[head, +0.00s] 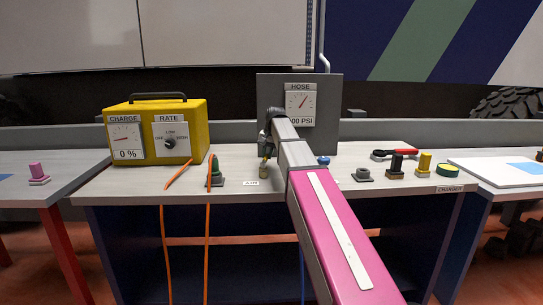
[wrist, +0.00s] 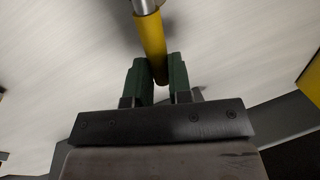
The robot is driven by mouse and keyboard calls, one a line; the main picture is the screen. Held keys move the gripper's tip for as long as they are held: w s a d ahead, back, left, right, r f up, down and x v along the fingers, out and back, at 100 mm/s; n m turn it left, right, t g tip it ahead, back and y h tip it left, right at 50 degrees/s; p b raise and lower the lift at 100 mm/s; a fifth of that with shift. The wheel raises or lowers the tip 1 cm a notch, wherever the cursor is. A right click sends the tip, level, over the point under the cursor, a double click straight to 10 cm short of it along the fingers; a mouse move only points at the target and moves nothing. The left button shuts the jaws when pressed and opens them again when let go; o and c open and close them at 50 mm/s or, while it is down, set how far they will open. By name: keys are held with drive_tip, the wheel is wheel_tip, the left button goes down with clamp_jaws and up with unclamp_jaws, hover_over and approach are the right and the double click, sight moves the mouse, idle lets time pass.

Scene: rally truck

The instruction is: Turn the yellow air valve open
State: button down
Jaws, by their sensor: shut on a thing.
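The yellow air valve handle (wrist: 150,38) is a yellow bar with a silver metal end in the wrist view. My gripper (wrist: 159,78) has its green fingers closed on either side of the bar's near end. In the head view my gripper (head: 265,146) points down at the bench, left of the hose panel's middle. A dull yellow-brown upright piece (head: 264,171) stands just below it, by the AIR label (head: 251,183). The hose gauge (head: 300,103) shows a PSI readout, its left part hidden by my arm. I cannot tell the valve's angle from the head view.
A yellow charger box (head: 184,118) reading 0 % stands left on the bench (head: 115,184), with orange cables (head: 208,220) hanging over the front edge. A blue-topped piece (head: 323,161) is right of my arm.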

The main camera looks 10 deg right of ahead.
drive_tip(key=shift+w+a+n, duration=0.25)
drive_tip(key=shift+a+n, duration=0.6)
drive_tip(key=shift+n, duration=0.35)
drive_tip(key=c, duration=1)
unclamp_jaws()
drive_tip(key=shift+a, duration=0.1)
drive_tip(key=shift+c, duration=0.2)
drive_tip(key=shift+r, duration=0.1)
wheel_tip(320, 180, up, 10)
drive_tip(key=d, duration=0.2)
drive_tip(key=shift+r, duration=0.2)
drive_tip(key=shift+s+d, duration=0.1)
